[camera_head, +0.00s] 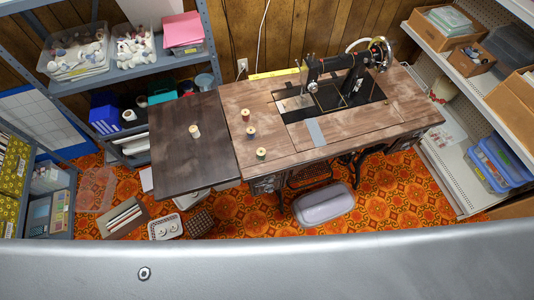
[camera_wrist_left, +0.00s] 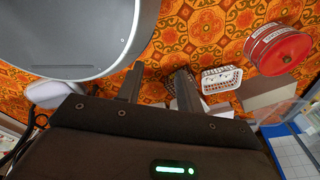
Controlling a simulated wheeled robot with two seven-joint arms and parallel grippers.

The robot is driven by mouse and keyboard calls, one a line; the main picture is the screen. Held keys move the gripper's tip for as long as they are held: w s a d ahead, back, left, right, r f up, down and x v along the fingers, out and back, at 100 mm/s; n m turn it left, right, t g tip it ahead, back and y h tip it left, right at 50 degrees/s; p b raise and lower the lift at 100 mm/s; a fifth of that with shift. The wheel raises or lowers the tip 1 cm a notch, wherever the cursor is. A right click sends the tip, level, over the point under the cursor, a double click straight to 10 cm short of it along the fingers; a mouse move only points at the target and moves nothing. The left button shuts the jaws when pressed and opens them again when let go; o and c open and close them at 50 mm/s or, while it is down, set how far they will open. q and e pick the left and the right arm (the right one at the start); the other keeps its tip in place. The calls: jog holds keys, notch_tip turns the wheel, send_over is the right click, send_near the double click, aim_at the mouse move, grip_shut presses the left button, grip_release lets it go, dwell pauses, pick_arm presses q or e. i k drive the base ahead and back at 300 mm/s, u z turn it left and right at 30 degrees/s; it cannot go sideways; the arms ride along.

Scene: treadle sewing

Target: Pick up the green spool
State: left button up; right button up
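Several small thread spools stand on the sewing table (camera_head: 205,95). The one nearest its front edge looks dark green with pale ends; I take it as the green spool (camera_head: 261,153). A cream spool (camera_head: 194,131) stands on the dark left leaf. No gripper shows in the head view. In the left wrist view my left gripper (camera_wrist_left: 159,76) has its two fingers apart with nothing between them, over the patterned floor. No spool shows there. My right gripper is in neither view.
The black sewing machine (camera_head: 340,75) stands at the back right of the table, with a grey strip (camera_head: 315,132) before it. Shelves flank both sides. On the floor are a grey lidded bin (camera_head: 323,204), a white basket (camera_wrist_left: 222,79) and a red tin (camera_wrist_left: 279,52).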

aim_at(261, 152)
jog(key=u, duration=2.85)
jog(key=k, duration=1.55)
jog(key=z, duration=2.6)
jog(key=i, duration=0.5)
jog(key=u, duration=0.05)
